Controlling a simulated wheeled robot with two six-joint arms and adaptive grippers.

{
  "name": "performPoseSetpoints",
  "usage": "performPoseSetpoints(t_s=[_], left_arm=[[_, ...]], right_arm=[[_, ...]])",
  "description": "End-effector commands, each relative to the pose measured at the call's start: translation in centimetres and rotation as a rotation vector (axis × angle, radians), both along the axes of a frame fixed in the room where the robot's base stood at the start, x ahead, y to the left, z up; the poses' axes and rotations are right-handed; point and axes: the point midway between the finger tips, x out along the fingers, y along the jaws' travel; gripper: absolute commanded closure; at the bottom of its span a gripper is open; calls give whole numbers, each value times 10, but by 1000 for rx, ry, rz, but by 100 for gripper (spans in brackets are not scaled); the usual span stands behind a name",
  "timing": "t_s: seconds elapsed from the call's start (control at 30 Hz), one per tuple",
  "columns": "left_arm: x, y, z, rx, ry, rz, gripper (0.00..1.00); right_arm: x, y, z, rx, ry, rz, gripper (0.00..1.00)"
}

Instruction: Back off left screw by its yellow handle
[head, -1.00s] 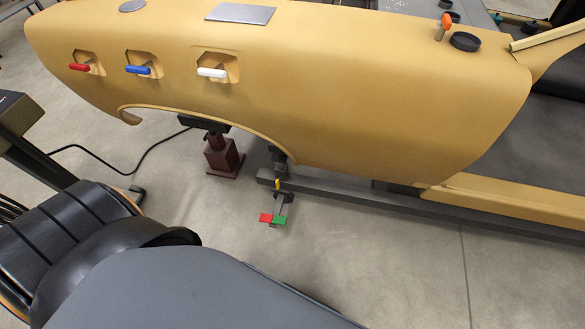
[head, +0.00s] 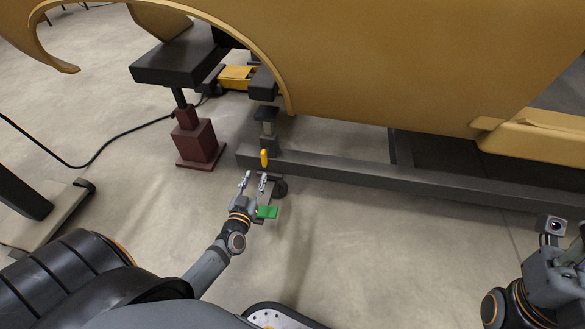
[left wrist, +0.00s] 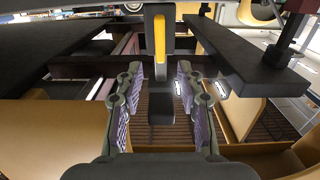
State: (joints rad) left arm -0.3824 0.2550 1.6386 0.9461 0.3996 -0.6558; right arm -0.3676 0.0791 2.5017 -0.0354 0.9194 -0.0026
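The yellow handle (head: 264,158) stands upright at the end of the dark frame rail, below the car shell's wheel arch. In the left wrist view the yellow handle (left wrist: 159,38) shows at the top centre, beyond the fingertips. My left gripper (head: 255,178) is just short of the handle in the head view, fingers apart and empty. In the left wrist view the left gripper (left wrist: 159,80) has both fingers spread, with nothing between the pads. My right arm shows at the right edge; its fingers cannot be made out.
A green pedal (head: 267,212) sits beside my left gripper, near a caster (head: 280,187). A dark red jack (head: 198,143) stands to the left. The dark rail (head: 360,170) runs right under the ochre shell (head: 400,60). Open floor lies in front of the rail.

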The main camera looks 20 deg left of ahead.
Motion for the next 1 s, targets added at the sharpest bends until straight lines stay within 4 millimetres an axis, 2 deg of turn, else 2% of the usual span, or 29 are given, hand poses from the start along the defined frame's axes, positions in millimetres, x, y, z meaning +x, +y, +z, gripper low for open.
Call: performPoseSetpoints(t_s=[0.17, 0.27, 0.5, 0.7, 1.0], left_arm=[[3, 1, 3, 0, -7, 2, 62], [15, 3, 2, -1, -9, 2, 62], [65, 15, -1, -1, -9, 2, 62], [94, 23, 0, -1, -6, 1, 62], [102, 25, 2, 0, -4, 1, 62]], right_arm=[[-5, 0, 2, 0, -17, 1, 62], [-5, 0, -3, 0, -15, -1, 62], [-4, 1, -22, -1, -14, -13, 62], [-3, 2, -31, -4, -13, -20, 62], [-3, 2, -32, -7, -12, -22, 62]])
